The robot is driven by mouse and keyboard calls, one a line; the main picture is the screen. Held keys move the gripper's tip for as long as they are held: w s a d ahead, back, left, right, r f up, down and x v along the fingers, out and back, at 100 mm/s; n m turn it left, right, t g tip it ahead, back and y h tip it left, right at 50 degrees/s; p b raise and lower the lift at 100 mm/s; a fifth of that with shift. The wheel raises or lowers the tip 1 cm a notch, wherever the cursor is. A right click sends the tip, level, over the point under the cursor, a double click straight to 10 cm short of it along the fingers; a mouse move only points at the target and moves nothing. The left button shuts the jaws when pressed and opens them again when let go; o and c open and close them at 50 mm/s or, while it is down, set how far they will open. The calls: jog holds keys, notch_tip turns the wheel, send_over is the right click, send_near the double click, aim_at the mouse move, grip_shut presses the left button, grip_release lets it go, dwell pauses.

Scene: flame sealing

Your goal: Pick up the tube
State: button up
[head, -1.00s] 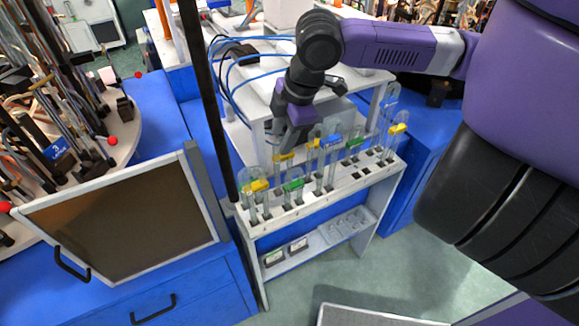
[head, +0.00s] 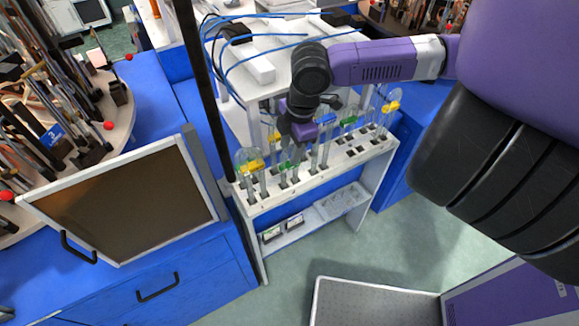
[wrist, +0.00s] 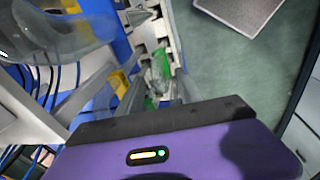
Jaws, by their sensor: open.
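Several clear glass tubes stand upright in a white rack (head: 262,207), with yellow, green and blue clips on them. A tube with a yellow clip (head: 252,166) is at the rack's left end, and one with a blue clip (head: 327,119) stands near the middle. My gripper (head: 300,138) is down among the tube tops near the rack's middle, open. In the wrist view, a green clip (wrist: 161,66) and the rack (wrist: 140,38) show beyond my gripper, and a large blurred glass tube (wrist: 60,25) fills the upper left.
A dark vertical pole (head: 205,90) stands left of the rack. A white-framed brown panel (head: 125,205) leans over the blue cabinet (head: 205,285) at left. Blue cables (head: 250,65) run over a white table behind.

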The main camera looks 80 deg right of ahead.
grip_shut()
dwell(1.4)
